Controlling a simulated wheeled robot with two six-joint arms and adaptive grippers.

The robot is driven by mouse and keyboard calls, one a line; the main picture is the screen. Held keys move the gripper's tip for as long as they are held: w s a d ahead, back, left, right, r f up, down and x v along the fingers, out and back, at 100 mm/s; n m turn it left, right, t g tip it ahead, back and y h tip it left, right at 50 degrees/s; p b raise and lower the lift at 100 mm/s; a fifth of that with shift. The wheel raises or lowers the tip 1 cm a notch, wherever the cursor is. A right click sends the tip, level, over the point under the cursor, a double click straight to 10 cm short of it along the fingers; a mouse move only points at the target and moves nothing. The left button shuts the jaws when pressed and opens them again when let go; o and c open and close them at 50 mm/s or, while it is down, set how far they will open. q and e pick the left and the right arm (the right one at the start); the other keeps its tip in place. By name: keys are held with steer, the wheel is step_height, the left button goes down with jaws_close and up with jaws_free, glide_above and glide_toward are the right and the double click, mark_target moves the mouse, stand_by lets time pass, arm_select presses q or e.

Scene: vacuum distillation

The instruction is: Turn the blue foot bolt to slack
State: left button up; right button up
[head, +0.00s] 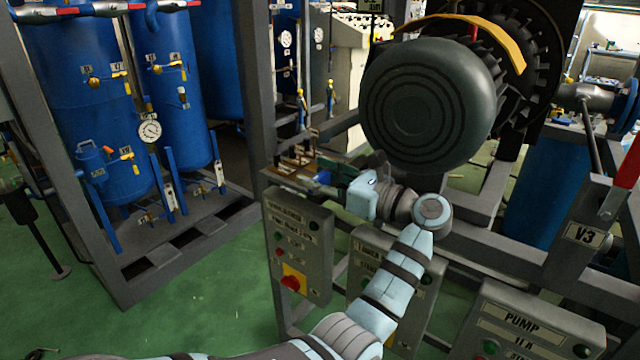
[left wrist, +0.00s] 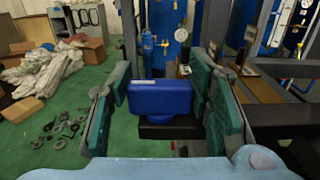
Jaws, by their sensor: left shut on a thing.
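The blue foot bolt (left wrist: 160,97) shows in the left wrist view as a blue block with rounded edges, upright on a dark base. My left gripper (left wrist: 163,100) has its green finger pads on either side of it and is shut on it. In the head view the blue bolt (head: 324,177) is a small patch at the left gripper (head: 328,174), at the frame's edge beside the motor. The fingers and wrist partly hide it there. My right gripper is not in view.
A large grey motor (head: 415,110) stands just right of and above my left gripper. A control box (head: 297,245) with a red switch is below it. Blue tanks (head: 85,100) in a grey frame stand at left. Green floor (head: 190,285) is free at lower left.

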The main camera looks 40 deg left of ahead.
arm_select(q)
steer(key=o, duration=1.2)
steer(key=shift+c, duration=0.2)
steer(key=d, duration=0.7)
steer(key=shift+d, duration=0.25)
